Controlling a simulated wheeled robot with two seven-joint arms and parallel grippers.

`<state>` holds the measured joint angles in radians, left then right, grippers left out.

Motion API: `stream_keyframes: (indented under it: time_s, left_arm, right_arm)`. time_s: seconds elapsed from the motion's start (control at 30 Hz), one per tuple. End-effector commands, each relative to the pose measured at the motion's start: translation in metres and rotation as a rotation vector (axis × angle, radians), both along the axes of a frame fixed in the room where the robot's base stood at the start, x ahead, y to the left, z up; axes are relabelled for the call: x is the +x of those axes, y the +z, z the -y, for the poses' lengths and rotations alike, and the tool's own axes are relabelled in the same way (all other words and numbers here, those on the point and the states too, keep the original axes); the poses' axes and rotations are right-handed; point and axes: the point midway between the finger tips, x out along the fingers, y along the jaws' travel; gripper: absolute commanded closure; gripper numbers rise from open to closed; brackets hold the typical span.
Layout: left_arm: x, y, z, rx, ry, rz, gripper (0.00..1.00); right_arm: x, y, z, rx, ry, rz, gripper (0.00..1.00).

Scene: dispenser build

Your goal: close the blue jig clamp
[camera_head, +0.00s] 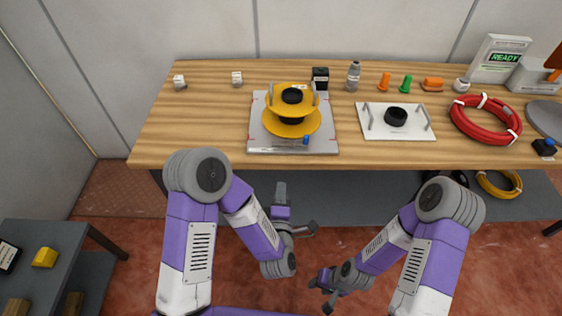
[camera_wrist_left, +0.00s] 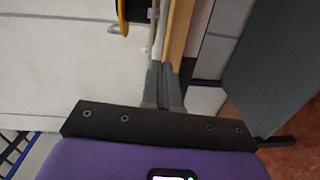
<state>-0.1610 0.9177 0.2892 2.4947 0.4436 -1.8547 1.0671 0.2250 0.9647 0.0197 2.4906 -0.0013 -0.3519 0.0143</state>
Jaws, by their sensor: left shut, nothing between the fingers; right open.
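A grey jig plate (camera_head: 260,146) lies on the wooden table and bears a yellow spool-like part (camera_head: 283,127) with a black centre. A small blue clamp piece (camera_head: 306,139) shows near the plate's front edge; its position is too small to judge. My left gripper (camera_head: 281,188) is shut and empty, below the table's front edge in the picture, apart from the clamp. Its fingers show pressed together in the left wrist view (camera_wrist_left: 166,88), where part of the yellow and black spool (camera_wrist_left: 132,12) is at the top. My right gripper (camera_head: 321,291) is open and empty, lower, in front of the table.
To the right lie a white plate (camera_head: 375,131) with a black ring and two handles, and a red coiled hose (camera_head: 465,125). A black box (camera_head: 320,77) and a bottle (camera_head: 353,76) stand behind. The table's left part is mostly clear. A grey side table (camera_head: 55,232) is lower left.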

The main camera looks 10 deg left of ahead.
Motion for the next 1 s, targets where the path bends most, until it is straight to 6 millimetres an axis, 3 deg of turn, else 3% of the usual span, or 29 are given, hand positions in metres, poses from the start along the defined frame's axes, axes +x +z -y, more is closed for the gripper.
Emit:
stream_keyframes:
  time_s: [0.1, 0.63, 0.77, 1.0]
  left_arm:
    - [-0.002, 0.005, 0.001, -0.037, 0.021, 0.054, 1.0]
    - [0.005, 0.009, -0.001, -0.049, 0.031, 0.072, 1.0]
    - [0.023, 0.01, -0.003, -0.049, 0.032, 0.075, 1.0]
    - [0.075, 0.009, -0.008, -0.049, 0.032, 0.075, 1.0]
  right_arm:
    - [0.0, -0.008, 0.0, 0.0, 0.0, 0.0, 0.58]
    - [0.0, -0.008, 0.0, 0.0, 0.0, 0.001, 0.58]
    - [0.0, -0.01, 0.0, 0.0, 0.0, 0.0, 0.58]
    - [0.0, -0.017, 0.0, 0.0, 0.0, 0.0, 0.58]
